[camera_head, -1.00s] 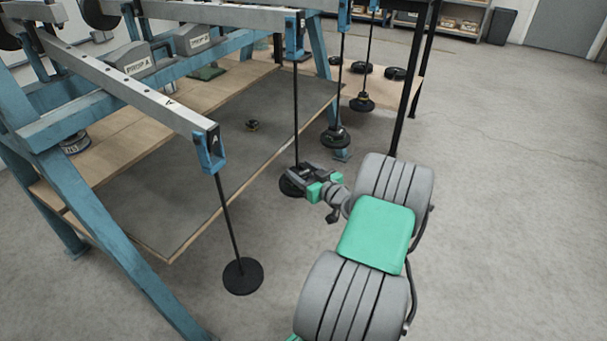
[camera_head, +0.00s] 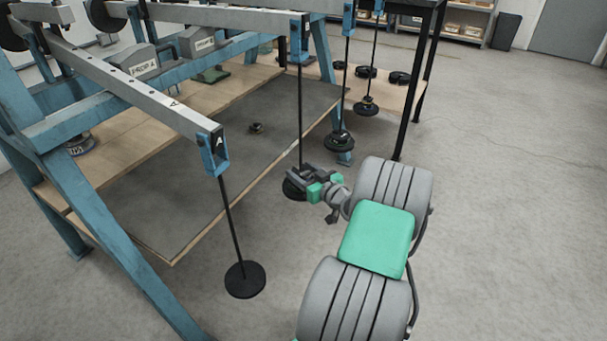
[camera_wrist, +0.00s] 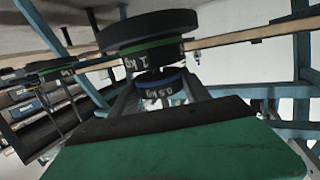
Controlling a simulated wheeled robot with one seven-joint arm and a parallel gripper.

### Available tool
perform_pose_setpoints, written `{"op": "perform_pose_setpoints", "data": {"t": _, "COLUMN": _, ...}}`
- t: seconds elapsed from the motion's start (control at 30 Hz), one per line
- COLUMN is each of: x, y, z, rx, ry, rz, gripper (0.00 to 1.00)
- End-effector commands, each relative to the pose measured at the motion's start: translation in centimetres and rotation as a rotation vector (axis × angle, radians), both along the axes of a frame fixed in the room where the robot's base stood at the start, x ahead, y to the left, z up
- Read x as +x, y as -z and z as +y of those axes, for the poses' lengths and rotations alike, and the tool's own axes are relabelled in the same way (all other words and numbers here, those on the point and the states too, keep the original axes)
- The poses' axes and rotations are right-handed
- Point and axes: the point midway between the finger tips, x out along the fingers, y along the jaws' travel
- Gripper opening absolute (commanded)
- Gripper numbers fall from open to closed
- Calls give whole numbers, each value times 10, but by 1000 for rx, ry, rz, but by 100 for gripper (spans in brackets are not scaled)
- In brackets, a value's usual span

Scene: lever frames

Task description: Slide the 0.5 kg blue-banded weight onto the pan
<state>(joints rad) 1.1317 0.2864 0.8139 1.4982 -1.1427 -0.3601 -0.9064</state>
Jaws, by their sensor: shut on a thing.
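My gripper (camera_head: 301,178) is shut on the 0.5 kg blue-banded weight (camera_wrist: 163,84), whose label shows between the fingers in the wrist view. The weight lies right against a green-banded 1 kg weight (camera_wrist: 140,57); I cannot tell whether they touch. A wide black disc (camera_wrist: 150,28), which looks like the pan, lies beyond the 1 kg weight. In the head view the pan (camera_head: 292,190) hangs on a thin black rod, and my gripper is right above it, beside the rod. My fingers hide the held weight there.
A nearer beam marked A carries an empty black pan (camera_head: 245,280) on its rod. Farther hangers (camera_head: 339,141) hold dark weights. Blue frame legs (camera_head: 110,240) stand left; the floor at right is clear.

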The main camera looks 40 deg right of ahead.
Motion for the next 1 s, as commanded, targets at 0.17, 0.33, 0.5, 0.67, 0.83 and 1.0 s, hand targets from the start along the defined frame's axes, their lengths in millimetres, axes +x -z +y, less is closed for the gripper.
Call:
{"op": "perform_pose_setpoints", "data": {"t": 0.17, "x": 5, "y": -2, "z": 0, "rx": -3, "ry": -1, "rz": -4, "gripper": 1}}
{"op": "perform_pose_setpoints", "data": {"t": 0.33, "x": 6, "y": -2, "z": -1, "rx": -3, "ry": 0, "rz": -4, "gripper": 1}}
{"op": "perform_pose_setpoints", "data": {"t": 0.5, "x": 5, "y": -2, "z": -1, "rx": -3, "ry": 0, "rz": -4, "gripper": 1}}
{"op": "perform_pose_setpoints", "data": {"t": 0.67, "x": 5, "y": 0, "z": -1, "rx": -3, "ry": 0, "rz": -4, "gripper": 1}}
{"op": "perform_pose_setpoints", "data": {"t": 0.83, "x": 5, "y": 2, "z": -1, "rx": -3, "ry": 0, "rz": -4, "gripper": 1}}
{"op": "perform_pose_setpoints", "data": {"t": 1.0, "x": 5, "y": 4, "z": -1, "rx": -3, "ry": 0, "rz": -4, "gripper": 1}}
